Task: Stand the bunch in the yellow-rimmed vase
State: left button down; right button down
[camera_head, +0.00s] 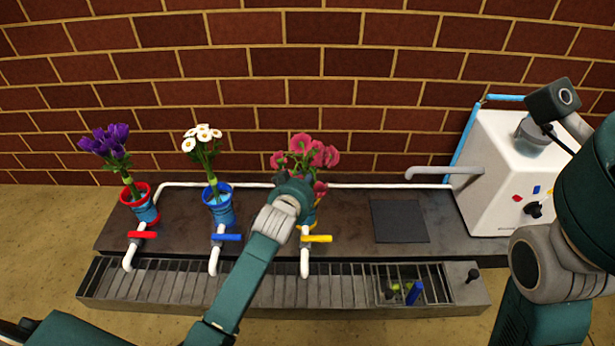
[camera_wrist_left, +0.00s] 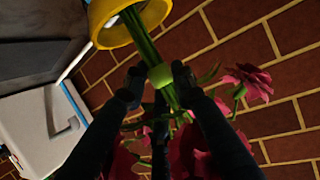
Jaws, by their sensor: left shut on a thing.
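My left gripper (camera_wrist_left: 158,82) is shut on the bunch at its light green band (camera_wrist_left: 160,75). The bunch has pink-red blooms (camera_head: 312,153), also seen in the wrist view (camera_wrist_left: 247,82), and green stems (camera_wrist_left: 142,42). The stems run into the mouth of the yellow-rimmed vase (camera_wrist_left: 148,22); their lower ends are hidden. In the head view my left gripper (camera_head: 291,186) is in front of the bunch and hides most of the vase (camera_head: 314,215); its finger gap is hidden there. My right arm shows at the right, but its fingers do not.
A red-rimmed vase (camera_head: 150,213) with purple flowers and a blue-rimmed vase (camera_head: 220,211) with white flowers stand to the left. Taps with red, blue and yellow handles (camera_head: 317,238) rise in front. A dark mat (camera_head: 399,221) lies bare; a white machine (camera_head: 492,160) stands right.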

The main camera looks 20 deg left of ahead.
pick_arm(q)
jog(key=shift+f, duration=0.1)
dwell(0.3)
jog(key=c, duration=1.3)
grip_release()
jog(key=shift+c, duration=0.2)
